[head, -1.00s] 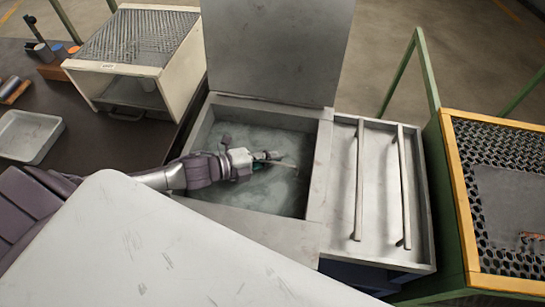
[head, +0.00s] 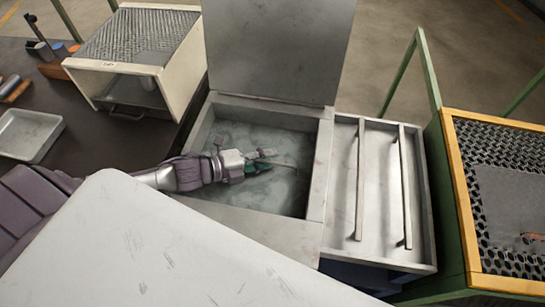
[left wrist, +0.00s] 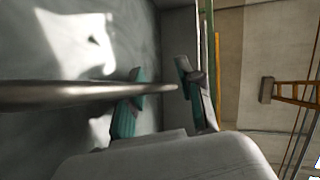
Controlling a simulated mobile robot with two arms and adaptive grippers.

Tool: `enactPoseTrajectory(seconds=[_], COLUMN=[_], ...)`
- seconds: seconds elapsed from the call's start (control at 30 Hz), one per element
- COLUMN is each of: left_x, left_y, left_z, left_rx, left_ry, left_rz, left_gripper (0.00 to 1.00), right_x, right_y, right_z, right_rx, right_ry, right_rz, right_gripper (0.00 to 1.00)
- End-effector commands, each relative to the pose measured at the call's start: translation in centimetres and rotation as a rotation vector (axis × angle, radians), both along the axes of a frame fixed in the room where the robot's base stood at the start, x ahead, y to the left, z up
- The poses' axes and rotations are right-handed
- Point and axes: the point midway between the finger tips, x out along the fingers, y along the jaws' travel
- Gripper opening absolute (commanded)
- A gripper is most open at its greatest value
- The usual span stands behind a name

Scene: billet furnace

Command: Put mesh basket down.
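My left gripper (head: 264,162) reaches into the open grey tank (head: 322,165), above the murky liquid. Its two teal-padded fingers stand apart in the left wrist view (left wrist: 158,92). A thin grey rod (head: 285,164) lies just beyond the fingertips in the head view. In the left wrist view a rod (left wrist: 70,93) crosses in front of one finger and ends near the other, apparently not clamped. It may be the basket's handle. No mesh basket body can be made out; it may be hidden under the liquid. My right gripper is not in view.
The tank's raised lid (head: 278,50) stands behind it. At left are a mesh-topped box (head: 185,85) and a pale tray (head: 45,150) on a dark table.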

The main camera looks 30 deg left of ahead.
Motion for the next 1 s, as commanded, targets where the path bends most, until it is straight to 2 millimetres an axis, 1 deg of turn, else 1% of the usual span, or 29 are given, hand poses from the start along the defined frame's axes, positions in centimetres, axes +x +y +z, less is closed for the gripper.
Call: enactPoseTrajectory(seconds=[0.03,0.2,0.4,1.0], left_x=[-0.7,-2.4,-3.5,-3.8], left_y=[0.5,2.0,3.1,3.3], left_z=[0.0,0.7,1.3,1.5], left_rx=[0.002,0.001,-0.001,-0.001], left_ry=[0.004,0.004,0.002,-0.001], left_rz=[-0.001,-0.001,0.001,0.0], left_gripper=[0.37,0.37,0.37,0.37], right_x=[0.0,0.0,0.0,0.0], right_y=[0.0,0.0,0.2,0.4], right_z=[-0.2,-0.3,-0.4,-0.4], right_rx=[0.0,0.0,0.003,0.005], right_ry=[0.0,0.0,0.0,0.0], right_rz=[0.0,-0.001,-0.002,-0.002], right_gripper=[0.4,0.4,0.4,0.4])
